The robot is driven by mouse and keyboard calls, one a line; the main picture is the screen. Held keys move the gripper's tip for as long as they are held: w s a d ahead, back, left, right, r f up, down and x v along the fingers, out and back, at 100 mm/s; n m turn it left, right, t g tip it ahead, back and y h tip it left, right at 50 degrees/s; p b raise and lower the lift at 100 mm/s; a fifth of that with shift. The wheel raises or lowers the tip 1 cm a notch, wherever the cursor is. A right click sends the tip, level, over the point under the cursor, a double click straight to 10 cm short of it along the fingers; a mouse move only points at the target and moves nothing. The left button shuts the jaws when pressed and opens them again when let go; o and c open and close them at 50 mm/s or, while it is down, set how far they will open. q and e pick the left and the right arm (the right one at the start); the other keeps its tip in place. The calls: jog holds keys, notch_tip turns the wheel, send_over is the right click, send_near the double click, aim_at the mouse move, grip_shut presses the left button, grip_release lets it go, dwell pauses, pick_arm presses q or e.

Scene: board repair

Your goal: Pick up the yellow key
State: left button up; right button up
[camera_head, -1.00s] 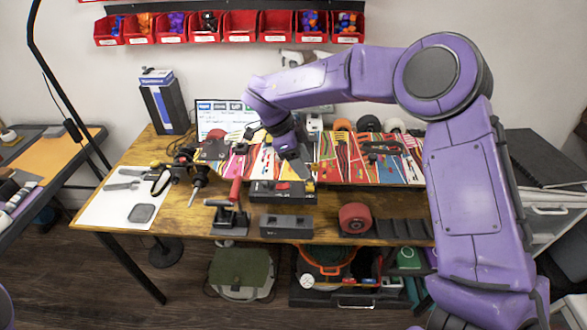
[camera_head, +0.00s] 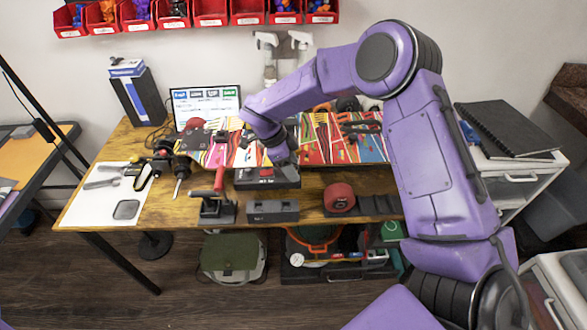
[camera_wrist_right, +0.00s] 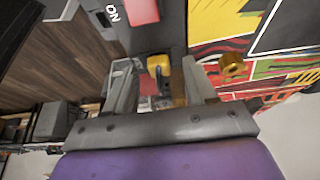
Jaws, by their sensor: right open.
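The yellow key (camera_wrist_right: 158,66) shows in the right wrist view as a small yellow head on the end of a dark box. My right gripper (camera_wrist_right: 158,72) is open, with one finger on each side of the key. I cannot tell whether the fingers touch it. In the head view my right gripper (camera_head: 287,160) is low over the right end of the black box (camera_head: 250,181) with a red switch (camera_head: 266,172). There the arm and gripper hide the key. The red switch (camera_wrist_right: 141,11) and the letters "ON" show in the wrist view. My left gripper is not in view.
A red-handled clamp (camera_head: 217,200), a dark grey block (camera_head: 273,212) and a red roll (camera_head: 340,197) stand along the wooden table's front. A colourful panel (camera_head: 315,140) lies behind the box. A brass-coloured round part (camera_wrist_right: 232,66) is beside the right finger.

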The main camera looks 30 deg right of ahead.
aim_at(294, 163)
jog(key=shift+a, duration=0.1)
grip_shut()
notch_tip(294, 163, up, 3)
jog(key=shift+w, duration=0.1)
jog(key=s+a+r+b, duration=0.3)
jog(key=s+a+r, duration=0.6)
jog(key=a+r, duration=0.1)
jog(key=shift+s+a+b, duration=0.2)
jog(key=shift+a+b, duration=0.1)
jog(key=shift+b, duration=0.1)
